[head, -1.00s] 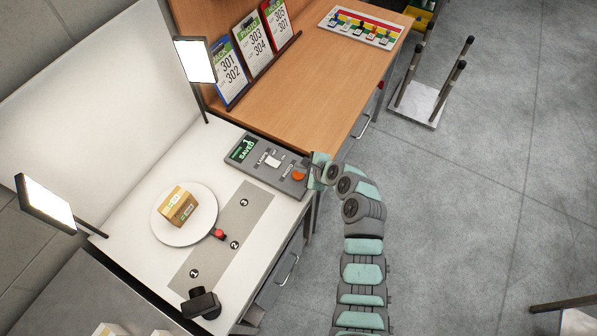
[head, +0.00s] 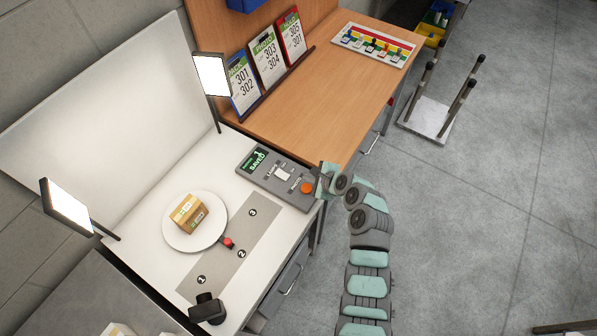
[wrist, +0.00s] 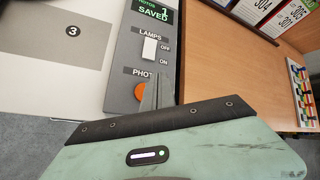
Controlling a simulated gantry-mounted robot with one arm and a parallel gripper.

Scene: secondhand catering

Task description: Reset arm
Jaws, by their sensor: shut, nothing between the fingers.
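My arm rises from the bottom of the head view and bends left to the table edge. My gripper (head: 325,180) is at the right end of the grey control box (head: 278,178), close to the orange photo button (head: 307,187). In the wrist view the shut, empty fingers (wrist: 157,92) show beside the orange button (wrist: 141,91). I cannot tell whether they touch the box. The box has a lamps switch (wrist: 150,48) and a green display (wrist: 152,11) reading "PHOTOS 1 SAVED".
Two lamp panels (head: 212,75) stand behind. A wooden desk (head: 330,85) holds number cards. Floor on the right is open around an upturned stool (head: 430,118).

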